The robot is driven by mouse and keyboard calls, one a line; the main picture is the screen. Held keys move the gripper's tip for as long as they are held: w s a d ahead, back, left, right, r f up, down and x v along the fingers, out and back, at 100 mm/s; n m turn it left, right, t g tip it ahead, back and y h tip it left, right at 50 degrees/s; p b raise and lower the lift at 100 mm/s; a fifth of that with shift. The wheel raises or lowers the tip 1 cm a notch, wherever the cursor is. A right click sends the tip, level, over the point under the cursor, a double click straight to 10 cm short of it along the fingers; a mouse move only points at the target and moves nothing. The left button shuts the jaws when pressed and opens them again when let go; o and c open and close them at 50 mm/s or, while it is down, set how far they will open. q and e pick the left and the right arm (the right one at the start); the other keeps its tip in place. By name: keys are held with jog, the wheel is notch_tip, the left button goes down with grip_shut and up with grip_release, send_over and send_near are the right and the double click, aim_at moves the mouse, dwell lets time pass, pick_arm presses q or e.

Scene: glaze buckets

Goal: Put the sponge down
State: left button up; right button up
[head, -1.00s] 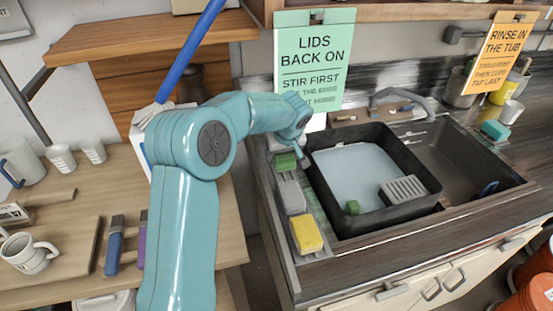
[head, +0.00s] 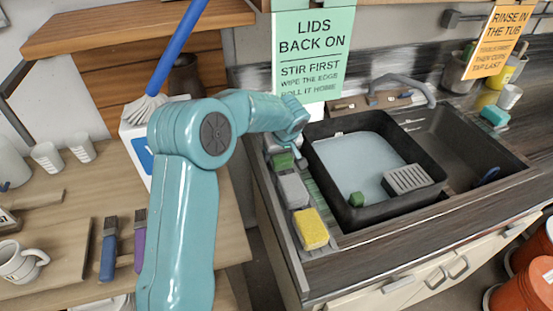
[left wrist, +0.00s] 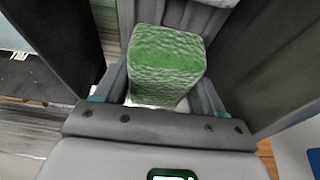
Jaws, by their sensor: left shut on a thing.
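My left gripper (head: 297,154) is at the left edge of the sink, beside the black tub, pointing down. A green sponge (head: 283,161) with a paler underside shows at its fingers. In the left wrist view the green sponge (left wrist: 167,55) sits between the two dark fingers, and the gripper is shut on it. Behind it is a grey surface; whether the sponge touches it I cannot tell. A grey block (head: 292,190) and a yellow sponge (head: 311,229) lie in a row nearer the front on the sink's left ledge. My right gripper is not in view.
A teal sponge (head: 494,116) lies at the back right. A green sign (head: 312,60) stands behind my gripper. Brushes and mugs are on the left bench.

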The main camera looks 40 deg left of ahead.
pick_arm(q)
jog(key=shift+f, duration=0.9)
jog(key=shift+s+a+r, duration=0.1)
jog(key=shift+s+a, duration=0.05)
jog(key=shift+a, duration=0.05)
jog(key=shift+d+f+b, duration=0.15)
jog(key=shift+f+b, duration=0.1)
jog(key=shift+b, duration=0.1)
jog(key=o, duration=0.7)
jog(key=shift+r, duration=0.1)
jog(key=shift+c, duration=0.2)
